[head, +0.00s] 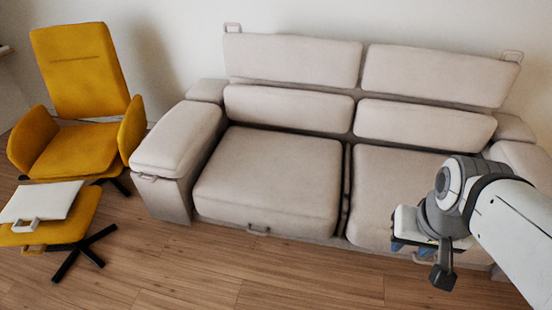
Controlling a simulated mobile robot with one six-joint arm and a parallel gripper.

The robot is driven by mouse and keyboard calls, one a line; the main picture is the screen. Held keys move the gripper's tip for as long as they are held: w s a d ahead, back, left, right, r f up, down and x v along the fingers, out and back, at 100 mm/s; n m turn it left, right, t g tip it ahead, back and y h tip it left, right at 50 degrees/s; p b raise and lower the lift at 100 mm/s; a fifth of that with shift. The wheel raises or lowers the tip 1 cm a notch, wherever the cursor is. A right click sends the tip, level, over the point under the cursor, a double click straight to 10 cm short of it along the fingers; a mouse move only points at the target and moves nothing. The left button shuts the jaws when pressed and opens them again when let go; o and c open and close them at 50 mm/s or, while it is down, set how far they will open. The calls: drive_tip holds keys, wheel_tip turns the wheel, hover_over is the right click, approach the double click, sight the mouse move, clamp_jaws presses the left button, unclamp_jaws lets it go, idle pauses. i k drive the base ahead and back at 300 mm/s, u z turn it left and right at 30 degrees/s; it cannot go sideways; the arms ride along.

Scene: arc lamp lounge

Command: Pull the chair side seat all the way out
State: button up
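The chair side seat (268,180) is the light beige left seat of the sofa, on the side of the yellow armchair. Its front looks about level with the front of the left armrest. A small handle (258,230) sits low on the middle of its front. My gripper (425,255) is at the right, in front of the right seat (385,185) and well apart from the left seat and its handle. My wrist covers much of the gripper, so I cannot tell whether it is open or shut.
The yellow armchair (80,75) stands at the left. A yellow footstool (75,230) with a pale cushion (45,203) on top stands in front of it. The left armrest (178,140) has its own handle (147,177). The wooden floor (200,270) before the left seat is clear.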

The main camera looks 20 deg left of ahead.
sight(268, 181)
drive_tip(key=u, duration=0.45)
drive_tip(key=i, duration=0.65)
drive_tip(key=u, duration=0.8)
